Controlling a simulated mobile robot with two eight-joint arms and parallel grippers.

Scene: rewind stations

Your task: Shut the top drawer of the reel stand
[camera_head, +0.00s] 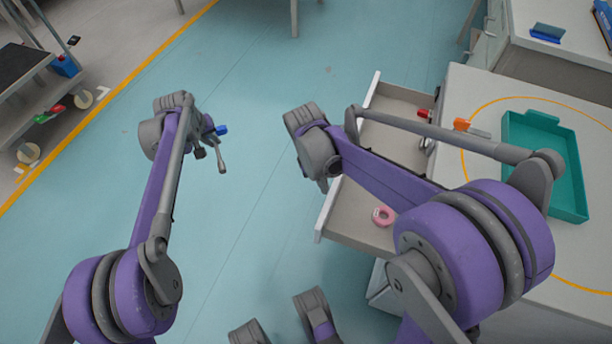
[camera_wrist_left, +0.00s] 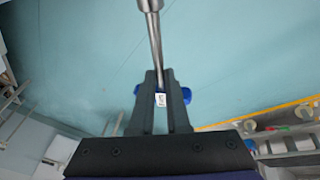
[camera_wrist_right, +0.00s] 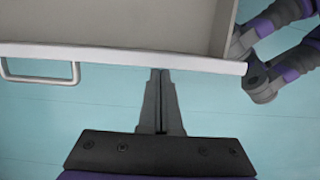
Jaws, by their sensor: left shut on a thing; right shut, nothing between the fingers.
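The top drawer (camera_head: 345,228) of the reel stand (camera_head: 455,90) is pulled out, its pale front edge facing the floor on the left. Its front also crosses the right wrist view (camera_wrist_right: 110,56), with a bar handle (camera_wrist_right: 40,78) at left. My right gripper (camera_wrist_right: 162,74) is shut and empty, its tips at the drawer front's lower edge, right of the handle; I cannot tell if they touch. In the head view its arm hides the drawer's middle. My left gripper (camera_head: 203,148) is shut on a blue-handled tool (camera_wrist_left: 152,30) with a metal shaft, over open floor.
A pink ring (camera_head: 383,216) lies in the drawer. A teal tray (camera_head: 510,143) and an orange-ended item (camera_head: 461,124) are on the stand top. A grey cart (camera_head: 28,95) stands at far left, another cabinet (camera_head: 560,55) at upper right. The floor between is clear.

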